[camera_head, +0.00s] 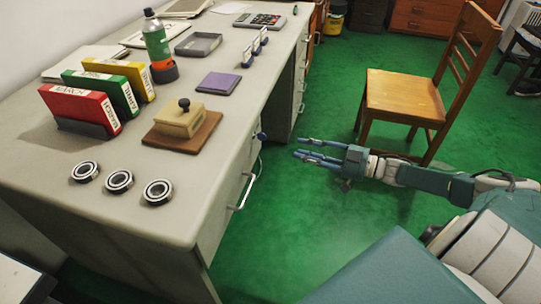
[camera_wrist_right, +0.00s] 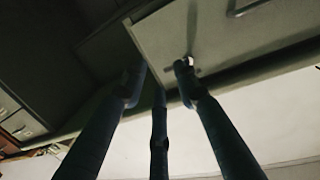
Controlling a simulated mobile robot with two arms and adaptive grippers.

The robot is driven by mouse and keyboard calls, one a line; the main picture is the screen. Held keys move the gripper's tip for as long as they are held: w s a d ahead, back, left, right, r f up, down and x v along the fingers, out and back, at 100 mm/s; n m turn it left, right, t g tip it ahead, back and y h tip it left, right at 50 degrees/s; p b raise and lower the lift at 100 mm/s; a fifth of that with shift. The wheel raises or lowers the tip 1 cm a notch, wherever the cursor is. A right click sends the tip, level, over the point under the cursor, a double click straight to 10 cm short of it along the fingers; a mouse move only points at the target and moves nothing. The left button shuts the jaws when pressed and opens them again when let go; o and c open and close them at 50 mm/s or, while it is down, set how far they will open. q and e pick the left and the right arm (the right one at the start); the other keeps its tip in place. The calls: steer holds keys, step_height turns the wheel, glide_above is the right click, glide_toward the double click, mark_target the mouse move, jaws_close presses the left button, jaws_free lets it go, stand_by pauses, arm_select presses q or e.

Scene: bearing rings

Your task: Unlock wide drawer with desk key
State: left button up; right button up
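The desk (camera_head: 90,215) has a drawer front (camera_head: 225,205) with a metal bar handle (camera_head: 245,190) on its near end. A small blue knob-like piece, perhaps the key (camera_head: 262,136), sticks out at the drawer's upper edge; whether it sits in a lock is too small to tell. My right gripper (camera_head: 302,147) is beside the drawer side of the desk, fingers spread and empty, pointing toward the desk, apart from the blue piece. The right wrist view shows its three dark fingers (camera_wrist_right: 160,80) below a drawer front (camera_wrist_right: 210,35) with part of a handle (camera_wrist_right: 245,8). My left gripper is not in view.
Three bearing rings (camera_head: 120,181) lie near the desk's front corner. A wooden stamp (camera_head: 180,120) on a brown base, several colored binders (camera_head: 78,107) and a green bottle (camera_head: 156,42) stand behind. A wooden chair (camera_head: 405,95) stands on the green floor beyond my right arm.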

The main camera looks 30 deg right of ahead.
step_height(320, 180, up, 4)
steer(key=s+a+n+y+b, duration=0.1)
steer(key=y, duration=0.1)
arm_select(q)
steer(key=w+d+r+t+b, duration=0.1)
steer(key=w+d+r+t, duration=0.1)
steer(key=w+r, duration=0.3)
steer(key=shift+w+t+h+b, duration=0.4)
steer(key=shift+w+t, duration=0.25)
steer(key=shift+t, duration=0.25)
arm_select(e)
steer(key=shift+g, duration=0.3)
steer(key=shift+x, duration=5.4)
steer(key=shift+s+a+r, duration=0.1)
steer(key=shift+a+r, duration=0.05)
steer(key=shift+r, duration=0.05)
jaws_close()
